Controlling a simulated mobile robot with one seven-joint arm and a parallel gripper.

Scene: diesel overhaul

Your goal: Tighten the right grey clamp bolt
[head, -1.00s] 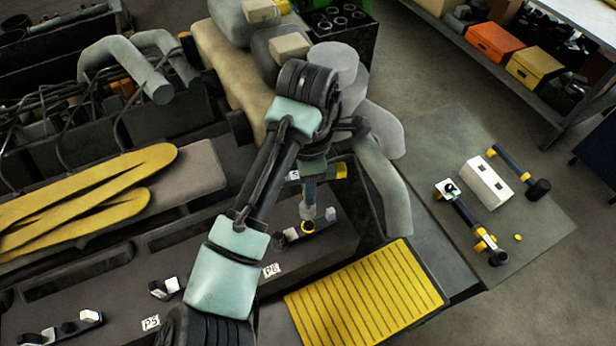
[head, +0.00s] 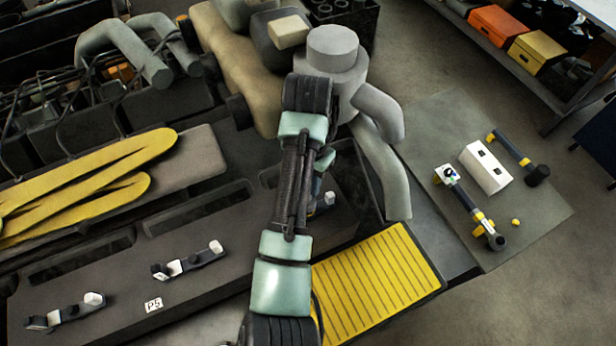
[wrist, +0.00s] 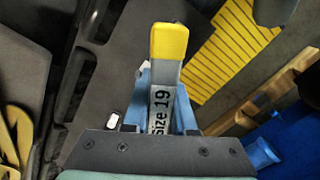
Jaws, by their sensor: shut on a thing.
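My gripper (wrist: 163,98), with blue fingers, is shut on a grey tool (wrist: 162,100) marked "Size 19" with a yellow end (wrist: 169,42) in the wrist view. In the head view my arm hides the gripper and most of the tool. Part of the right clamp (head: 328,200), with a light bolt head, shows just right of my arm. Its other bolts are hidden, and I cannot tell whether the tool touches one. A small white bolt-like head (wrist: 112,121) shows left of the gripper in the wrist view.
Two more clamps, one middle (head: 188,262) and one left (head: 65,312), lie on the dark deck by the P5 tag (head: 153,305). A yellow ribbed step (head: 375,280) is at front right. Grey pipes (head: 380,150) rise close behind my arm. Tools lie on a mat (head: 540,220).

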